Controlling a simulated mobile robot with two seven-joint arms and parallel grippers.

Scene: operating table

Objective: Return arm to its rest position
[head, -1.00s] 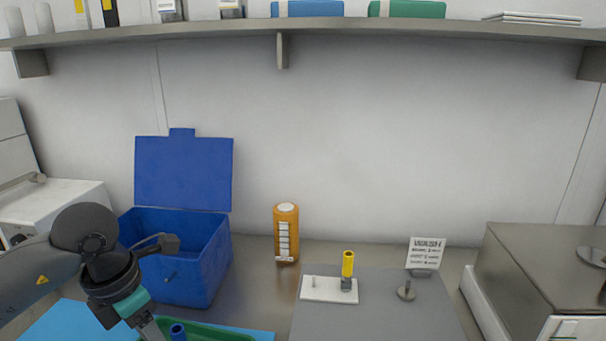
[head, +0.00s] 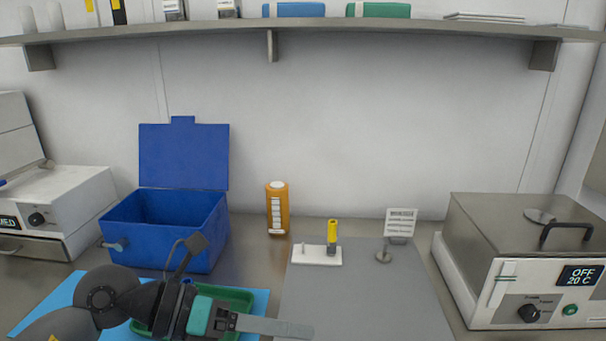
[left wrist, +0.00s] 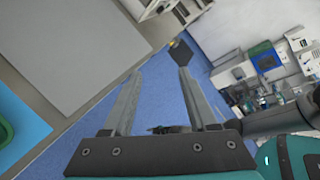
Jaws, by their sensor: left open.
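My left arm comes in from the lower left of the head view, over the green tray (head: 240,297). My left gripper (head: 312,331) points right, low in the picture, near the front of the grey mat. In the left wrist view my left gripper (left wrist: 158,75) has its two fingers apart with nothing held between them; the blue floor shows behind them. My right gripper is in neither view.
A blue open-lidded box (head: 165,235) stands behind my arm. The green tray lies on a blue mat (head: 45,305). An orange bottle (head: 277,208), a white block with a yellow-topped piece (head: 332,232) and a steel bath (head: 520,240) stand to the right. The grey mat (head: 350,300) is largely bare.

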